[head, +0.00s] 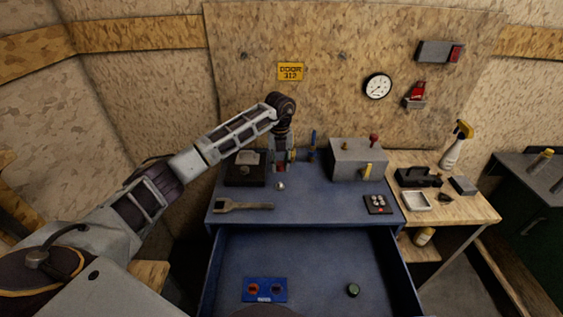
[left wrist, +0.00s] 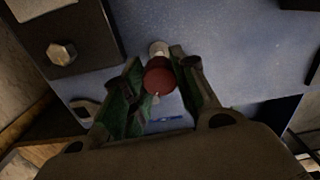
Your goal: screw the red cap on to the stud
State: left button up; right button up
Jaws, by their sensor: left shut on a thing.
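My left gripper (head: 281,168) is over the back of the blue bench, pointing down. In the left wrist view its fingers (left wrist: 160,95) are closed around the red cap (left wrist: 159,78). A little red of the cap also shows between the fingers in the head view. A small pale metal piece (left wrist: 158,48), which looks like the stud, shows just beyond the cap. A silvery round-topped piece (head: 280,185) stands on the bench below the gripper in the head view. I cannot tell whether cap and stud touch. My right gripper is not in view.
A dark block (head: 245,172) with a hex bolt (left wrist: 62,52) stands left of the gripper. A wrench (head: 243,206) lies in front. A grey box (head: 357,160) with a yellow lever and a button pad (head: 378,204) are at right. The open drawer (head: 315,260) juts forward below.

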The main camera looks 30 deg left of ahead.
aim_at(280, 183)
pick_arm(q)
jog(key=shift+s+d, duration=0.1)
jog(key=shift+s, duration=0.1)
jog(key=shift+m, duration=0.3)
dwell(0.4)
jog(key=shift+f+b, duration=1.3)
jog(key=shift+f, duration=1.6)
jog(key=shift+f, duration=0.35)
jog(key=shift+f+b, duration=0.65)
jog(key=shift+f, duration=0.2)
